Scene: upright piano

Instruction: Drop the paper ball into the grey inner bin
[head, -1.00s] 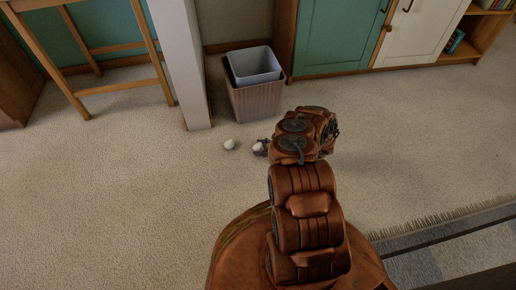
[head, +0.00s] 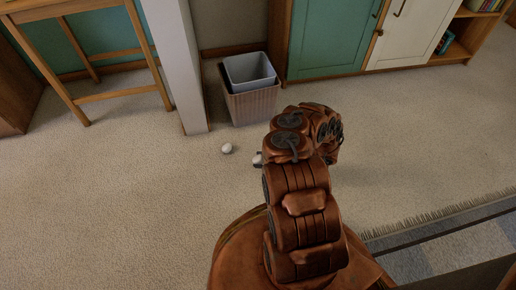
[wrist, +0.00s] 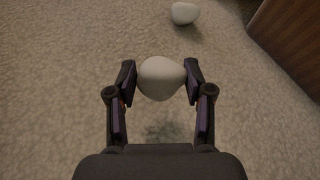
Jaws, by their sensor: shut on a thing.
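My gripper (wrist: 161,80) is shut on a white, rounded paper ball (wrist: 160,78), seen between the two fingertips in the wrist view. A shadow on the carpet below suggests the ball is a little above the floor. In the head view the held ball (head: 257,159) shows only partly, and my arm hides most of the gripper. A second white ball (head: 227,148) lies on the carpet to the left, also seen in the wrist view (wrist: 184,13). The grey inner bin (head: 250,69) stands open inside a ribbed brownish outer bin (head: 252,106), beyond my gripper.
A white pillar (head: 181,65) stands left of the bins, with a wooden stool or table frame (head: 123,92) further left. A green and white cabinet (head: 331,38) stands behind to the right. A fringed rug (head: 440,235) lies at the lower right. Carpet around the gripper is mostly clear.

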